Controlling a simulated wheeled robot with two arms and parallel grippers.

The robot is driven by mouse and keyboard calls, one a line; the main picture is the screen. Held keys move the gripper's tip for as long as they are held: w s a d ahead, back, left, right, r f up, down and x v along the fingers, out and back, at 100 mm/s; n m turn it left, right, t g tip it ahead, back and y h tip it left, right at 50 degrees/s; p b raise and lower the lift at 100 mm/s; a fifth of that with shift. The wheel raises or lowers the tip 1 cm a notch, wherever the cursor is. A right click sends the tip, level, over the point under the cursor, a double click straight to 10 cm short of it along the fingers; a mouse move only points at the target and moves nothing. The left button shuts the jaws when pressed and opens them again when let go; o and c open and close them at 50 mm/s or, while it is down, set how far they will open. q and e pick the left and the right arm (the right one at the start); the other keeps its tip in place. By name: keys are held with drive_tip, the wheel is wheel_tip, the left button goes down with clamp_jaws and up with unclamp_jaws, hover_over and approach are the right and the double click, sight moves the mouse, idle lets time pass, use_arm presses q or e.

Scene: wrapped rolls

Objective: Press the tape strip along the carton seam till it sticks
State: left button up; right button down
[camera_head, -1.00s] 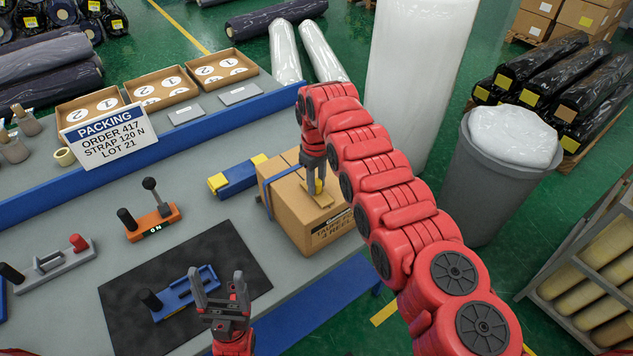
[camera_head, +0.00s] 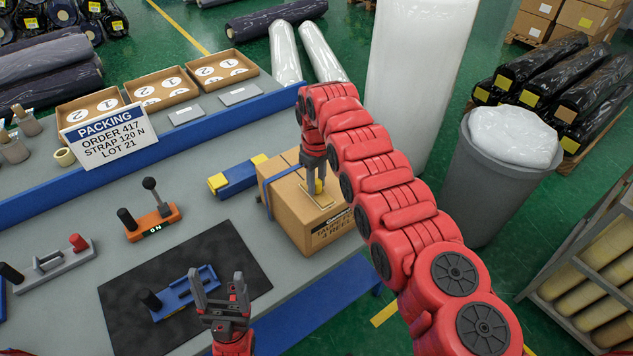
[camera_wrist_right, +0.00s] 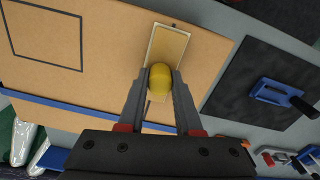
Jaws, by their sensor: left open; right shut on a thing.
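A tan carton (camera_head: 297,222) with a blue strap stands on the bench's right part. A pale tape strip (camera_head: 319,195) lies on its top; the right wrist view shows it as a light-edged rectangle (camera_wrist_right: 168,45) along the dark seam line. My right gripper (camera_head: 317,186) is over the strip, shut on a yellow rounded piece (camera_wrist_right: 161,78). My left gripper (camera_head: 221,292) is open and empty above the front of the black mat (camera_head: 235,255).
A blue tool (camera_head: 185,293) lies on the mat. An orange tool (camera_head: 153,222), a grey tool (camera_head: 50,265) and a blue-yellow block (camera_head: 236,178) lie nearby on the bench. A blue rail (camera_head: 190,133) runs behind. A grey bin (camera_head: 495,190) stands on the floor to the right.

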sight(317, 181)
drive_tip(key=shift+s+f, duration=0.25)
drive_tip(key=shift+f, duration=0.1)
drive_tip(key=c, duration=0.5)
unclamp_jaws()
drive_tip(key=shift+w+r, duration=0.1)
drive_tip(key=shift+w, duration=0.05)
drive_tip(key=shift+w+r+b, duration=0.15)
drive_tip(key=shift+r+b, duration=0.15)
drive_tip(key=shift+r, duration=0.2)
wheel_tip(317, 181, up, 6)
drive_tip(key=shift+a+f+b, duration=0.1)
drive_tip(key=shift+a+b, duration=0.05)
drive_tip(key=shift+b, duration=0.4)
wheel_tip(317, 181, up, 11)
drive_tip(key=p, duration=1)
drive_tip(key=shift+f, duration=0.2)
